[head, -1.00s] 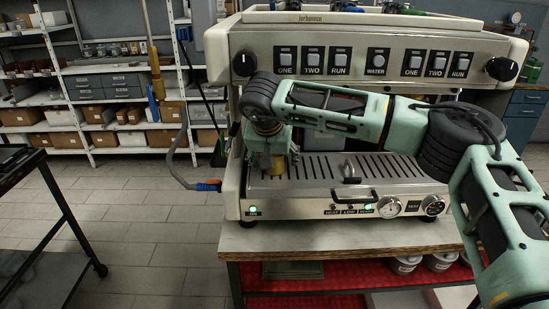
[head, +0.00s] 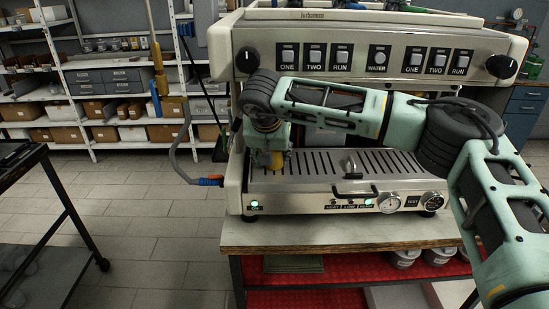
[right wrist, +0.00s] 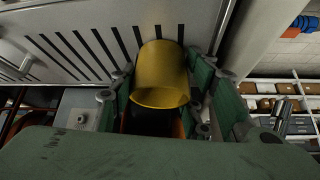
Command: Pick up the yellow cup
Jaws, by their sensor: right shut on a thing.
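The yellow cup (right wrist: 161,76) is between the two fingers of my right gripper (right wrist: 160,95) in the right wrist view, its open rim facing the camera. The fingers are shut on its sides. In the head view the cup (head: 276,160) shows as a small yellow patch below my right gripper (head: 268,150), at the left end of the machine's slotted drip tray (head: 345,164). My wrist hides much of the cup there, and I cannot tell whether it touches the tray. My left gripper is not in view.
The coffee machine (head: 375,60) stands on a work table (head: 340,235), its front panel with switches close behind my arm. A dark cart (head: 50,200) stands at far left. Shelves (head: 110,80) line the back.

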